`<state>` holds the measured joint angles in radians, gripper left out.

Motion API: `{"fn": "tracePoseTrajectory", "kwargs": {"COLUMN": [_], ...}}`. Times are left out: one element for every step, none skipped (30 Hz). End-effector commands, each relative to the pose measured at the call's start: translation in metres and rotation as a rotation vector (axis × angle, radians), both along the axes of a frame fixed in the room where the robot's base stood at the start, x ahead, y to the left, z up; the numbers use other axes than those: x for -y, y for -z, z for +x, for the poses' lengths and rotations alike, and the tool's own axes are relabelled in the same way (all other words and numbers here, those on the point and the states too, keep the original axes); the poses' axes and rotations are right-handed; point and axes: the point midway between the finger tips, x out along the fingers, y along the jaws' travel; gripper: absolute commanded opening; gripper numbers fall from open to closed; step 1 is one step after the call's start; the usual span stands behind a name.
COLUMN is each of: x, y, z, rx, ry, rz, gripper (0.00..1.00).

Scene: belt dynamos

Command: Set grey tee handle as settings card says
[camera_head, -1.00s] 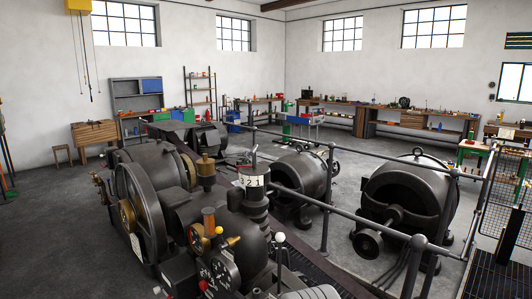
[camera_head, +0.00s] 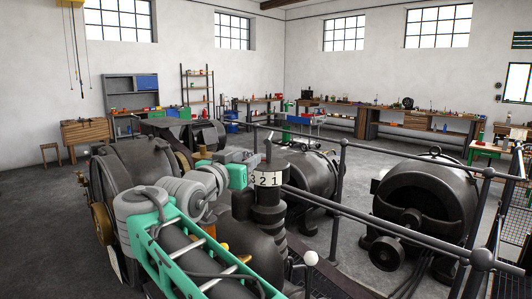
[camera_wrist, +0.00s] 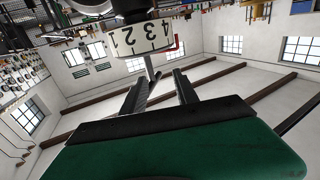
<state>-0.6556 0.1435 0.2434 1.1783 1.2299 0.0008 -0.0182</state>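A white dial band (camera_head: 267,179) with black numbers 3, 2, 1 rings a dark upright column. A grey upright stem (camera_head: 268,150), which looks like part of the tee handle, rises from its top. My gripper (camera_head: 252,158) is just left of the stem, above the dial. In the wrist view, the two dark fingers (camera_wrist: 161,84) are apart. The numbered band (camera_wrist: 142,39) shows beyond them, and a grey bar (camera_wrist: 150,69) lies near the gap between the tips. I cannot tell whether they touch it. No settings card is readable.
Dark machine bodies crowd around the column. A white-knobbed lever (camera_head: 311,258) stands at the front. A dark railing (camera_head: 375,220) runs on the right, before a large dynamo (camera_head: 425,205). Open floor (camera_head: 50,230) lies at the left.

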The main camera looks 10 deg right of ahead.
Motion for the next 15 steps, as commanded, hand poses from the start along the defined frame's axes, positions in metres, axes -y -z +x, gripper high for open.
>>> {"fn": "tracePoseTrajectory", "kwargs": {"x": [0.007,0.012,0.018,0.023,0.027,0.033,0.038,0.043,0.049,0.052,0.056,0.059,0.061,0.063,0.065], "y": [-0.010,-0.012,-0.013,-0.013,-0.014,-0.013,-0.013,-0.012,-0.012,-0.011,-0.011,-0.011,-0.011,-0.011,-0.011], "z": [0.000,0.002,0.008,0.013,0.020,0.029,0.036,0.043,0.052,0.059,0.064,0.070,0.074,0.078,0.082], "rx": [0.009,0.009,0.010,0.009,0.009,0.008,0.007,0.005,0.005,0.005,0.005,0.005,0.006,0.006,0.007], "ry": [0.002,0.003,0.003,0.004,0.004,0.005,0.006,0.007,0.008,0.007,0.008,0.006,0.005,0.004,0.002], "rz": [0.006,0.007,0.009,0.010,0.010,0.010,0.010,0.010,0.010,0.009,0.010,0.010,0.009,0.009,0.010], "gripper": [0.36,0.36,0.36,0.36,0.36,0.36,0.36,0.36,0.36,0.36,0.36,0.36,0.36,0.36,0.36]}}
